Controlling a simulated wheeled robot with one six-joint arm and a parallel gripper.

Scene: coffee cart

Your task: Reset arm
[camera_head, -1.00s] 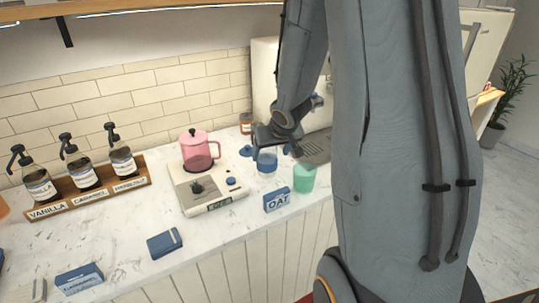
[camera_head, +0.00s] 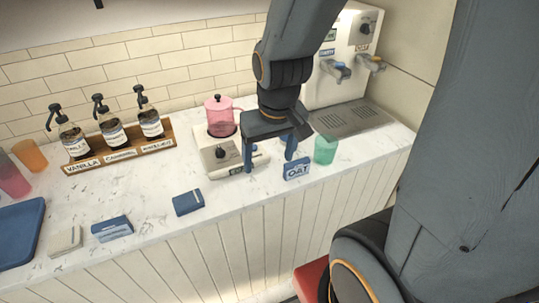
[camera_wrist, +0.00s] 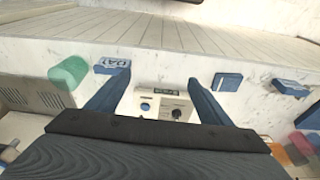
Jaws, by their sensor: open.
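My gripper (camera_head: 268,160) is open, its two blue fingers pointing down in front of the right part of the counter. The gripper hangs in front of the white scale (camera_head: 214,157) with the pink lidded pot (camera_head: 220,120), covering part of the scale in the head view. The blue OAT box (camera_head: 296,170) and green cup (camera_head: 326,149) are just right of the fingers. In the wrist view the green cup (camera_wrist: 69,72) and OAT box (camera_wrist: 112,66) lie left of the fingers.
A wooden rack (camera_head: 120,153) holds syrup bottles. Blue boxes (camera_head: 187,202) (camera_head: 112,229) lie along the front of the white counter (camera_head: 150,190). A blue tray (camera_head: 18,232) and pink (camera_head: 11,178) and orange (camera_head: 30,155) cups are at left. A dispenser (camera_head: 345,60) with a drip grate stands at right.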

